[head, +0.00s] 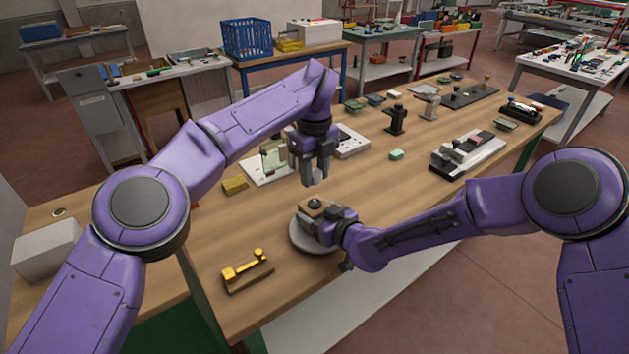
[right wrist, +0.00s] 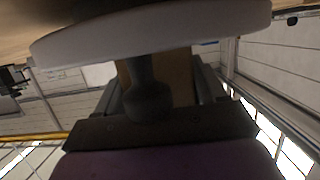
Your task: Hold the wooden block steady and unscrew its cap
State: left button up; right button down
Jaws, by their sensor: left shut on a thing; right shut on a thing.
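The wooden block (head: 311,212) stands on a round grey disc and has a small dark dome (head: 314,203) on top. My right gripper (head: 326,218) is shut on the block from the right. In the right wrist view the tan block (right wrist: 182,75) shows between the fingers, partly hidden by a dark rounded knob (right wrist: 148,98). My left gripper (head: 314,172) points down just above the block and is shut on a small grey piece, apparently the cap (head: 314,181). A narrow gap seems to separate it from the block. Its fingers hide part of it.
The grey disc (head: 301,236) lies on the wooden bench (head: 225,215). A green block (head: 396,155) and grey fixture (head: 467,155) stand right. Bare bench lies between.

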grip_release()
jog(key=shift+d, duration=0.1)
